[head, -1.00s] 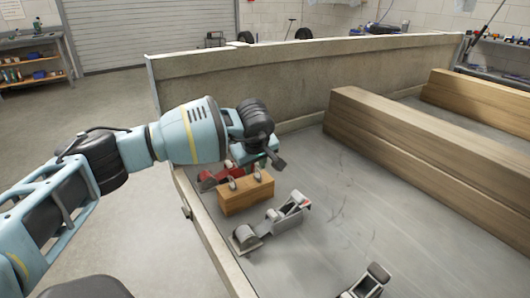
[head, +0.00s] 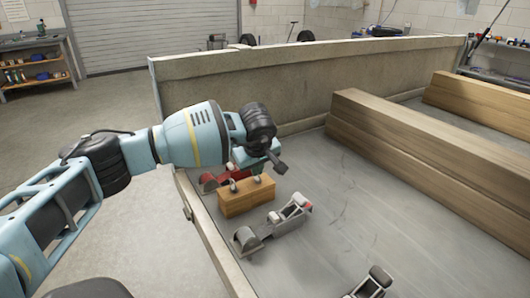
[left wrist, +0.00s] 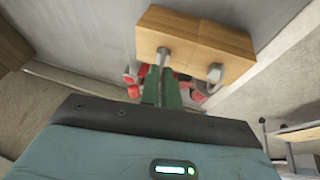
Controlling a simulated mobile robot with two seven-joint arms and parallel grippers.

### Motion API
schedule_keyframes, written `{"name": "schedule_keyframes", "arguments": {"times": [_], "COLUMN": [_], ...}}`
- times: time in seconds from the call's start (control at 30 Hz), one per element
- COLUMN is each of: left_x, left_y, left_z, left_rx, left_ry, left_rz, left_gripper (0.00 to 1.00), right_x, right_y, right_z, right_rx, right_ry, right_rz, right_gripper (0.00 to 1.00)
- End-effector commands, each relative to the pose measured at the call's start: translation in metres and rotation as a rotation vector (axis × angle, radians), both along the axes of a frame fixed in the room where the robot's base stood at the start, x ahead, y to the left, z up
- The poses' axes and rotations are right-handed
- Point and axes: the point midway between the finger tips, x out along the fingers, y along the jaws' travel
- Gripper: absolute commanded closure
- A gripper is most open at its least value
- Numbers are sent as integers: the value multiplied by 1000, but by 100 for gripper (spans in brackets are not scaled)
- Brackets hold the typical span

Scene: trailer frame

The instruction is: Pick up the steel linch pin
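A wooden block (head: 246,197) lies on the trailer floor near its left side. Two small steel pins stand in its top, a left one (head: 233,185) and a right one (head: 257,180); I cannot tell which is the linch pin. My left gripper (head: 255,163) is low at the far side of the block. In the left wrist view its two green fingers (left wrist: 161,84) are slightly apart, pointing at the block (left wrist: 205,43). One pin (left wrist: 164,56) lies in line with the finger gap; the other (left wrist: 214,74) is to the right. No grip on a pin shows.
Red parts (head: 208,181) lie behind the block. A grey metal coupling (head: 270,227) lies in front of it, and another metal part (head: 370,284) lies nearer. Trailer side walls (head: 300,82) and long timber beams (head: 420,150) bound the space.

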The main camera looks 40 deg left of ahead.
Motion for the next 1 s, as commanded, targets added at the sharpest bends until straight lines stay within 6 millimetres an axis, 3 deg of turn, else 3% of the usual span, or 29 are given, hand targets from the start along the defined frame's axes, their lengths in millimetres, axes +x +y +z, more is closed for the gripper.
{"name": "schedule_keyframes", "arguments": {"times": [0.5,0.7,1.0], "left_x": [0,0,-1], "left_y": [0,0,1], "left_z": [85,99,99], "left_rx": [0,-1,0], "left_ry": [-5,-3,-2], "left_rz": [-1,0,0], "left_gripper": [100,100,100], "right_x": [3,2,1], "right_y": [1,2,2], "right_z": [9,10,9], "right_rx": [6,6,6], "right_ry": [-9,-9,-7], "right_rz": [-7,-7,-7], "right_gripper": [100,100,100]}}
